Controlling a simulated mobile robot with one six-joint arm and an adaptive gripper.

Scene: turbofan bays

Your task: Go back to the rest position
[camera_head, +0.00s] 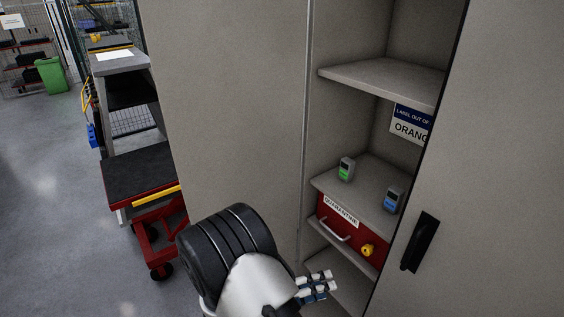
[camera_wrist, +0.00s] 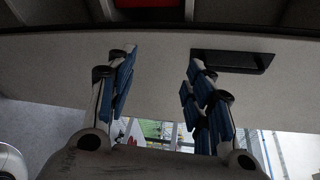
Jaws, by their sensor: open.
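My gripper (camera_head: 317,286) is at the lower middle of the head view, in front of the lower part of an open grey cabinet (camera_head: 230,90). In the wrist view my gripper (camera_wrist: 160,90) shows two blue-padded fingers spread apart with nothing between them. In the head view a device with a green face (camera_head: 346,169) and a device with a blue face (camera_head: 393,199) stand upright on the middle shelf, apart from my gripper.
A cabinet door with a black handle (camera_head: 420,242) stands at the right; a black handle also shows in the wrist view (camera_wrist: 232,61). A red cart (camera_head: 140,180) is left of the cabinet. A green bin (camera_head: 51,75) stands far back. The floor at left is clear.

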